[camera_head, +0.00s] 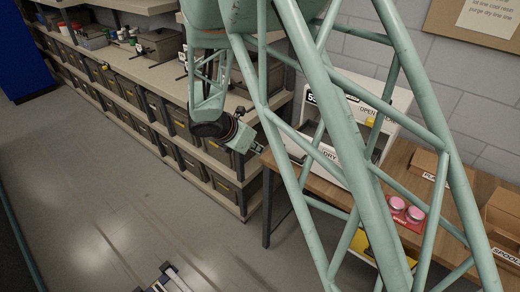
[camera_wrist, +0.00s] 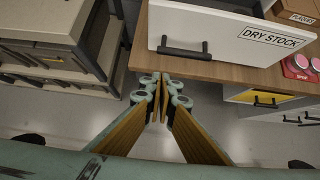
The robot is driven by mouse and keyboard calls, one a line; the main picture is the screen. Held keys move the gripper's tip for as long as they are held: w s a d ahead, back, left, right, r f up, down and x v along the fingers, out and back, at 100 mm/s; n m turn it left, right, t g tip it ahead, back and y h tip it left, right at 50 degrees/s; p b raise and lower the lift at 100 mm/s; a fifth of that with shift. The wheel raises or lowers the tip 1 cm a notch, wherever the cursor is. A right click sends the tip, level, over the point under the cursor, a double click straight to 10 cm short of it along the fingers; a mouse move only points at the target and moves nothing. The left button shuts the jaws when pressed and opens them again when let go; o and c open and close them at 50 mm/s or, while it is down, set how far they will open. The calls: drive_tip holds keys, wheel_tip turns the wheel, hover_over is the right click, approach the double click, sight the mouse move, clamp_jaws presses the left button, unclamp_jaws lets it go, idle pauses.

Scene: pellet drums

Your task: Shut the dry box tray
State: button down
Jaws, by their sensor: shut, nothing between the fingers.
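The white dry box (camera_head: 398,98) stands on the wooden bench, partly hidden behind my arm's green frame. Its tray (camera_head: 330,156), labelled DRY STOCK, appears to stick out at the front in the head view. In the wrist view the white tray front (camera_wrist: 228,38) spans the top, with a black bar handle (camera_wrist: 185,48). My gripper (camera_head: 257,147) is shut and empty, left of the tray in the head view. In the wrist view my gripper (camera_wrist: 161,98) points toward the handle from below it in the picture, apart from it.
The wooden bench (camera_wrist: 215,76) lies under the box, with a yellow-fronted drawer (camera_wrist: 256,97) below. Pink-topped tubs (camera_head: 406,208) in a red holder sit on the bench to the right. Shelves of dark bins (camera_head: 155,105) run along the left. The floor (camera_head: 130,205) in front is open.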

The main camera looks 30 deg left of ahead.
drive_tip(key=w+r+p+x, duration=0.1)
drive_tip(key=w+x, duration=0.1)
drive_tip(key=x, duration=1)
drive_tip(key=shift+d+r, duration=0.25)
idle(0.4)
drive_tip(key=w+d+p, duration=0.1)
drive_tip(key=w, duration=0.6)
drive_tip(key=w+d+p, duration=0.1)
drive_tip(key=w+d, duration=0.1)
drive_tip(key=w, duration=0.6)
drive_tip(key=w+d+p, duration=0.1)
drive_tip(key=w+d, duration=0.1)
drive_tip(key=w, duration=0.6)
drive_tip(key=shift+w+d, duration=0.1)
drive_tip(key=shift+d, duration=0.1)
drive_tip(key=shift+s+a+r+b, duration=0.2)
drive_tip(key=shift+s+b, duration=0.3)
drive_tip(key=shift+s, duration=0.35)
drive_tip(key=shift+s+a+r+b, duration=0.15)
drive_tip(key=shift+s+b, duration=0.3)
drive_tip(key=shift+s, duration=0.45)
drive_tip(key=b+v, duration=0.1)
drive_tip(key=v, duration=0.9)
drive_tip(key=shift+s, duration=0.15)
drive_tip(key=shift+a, duration=0.1)
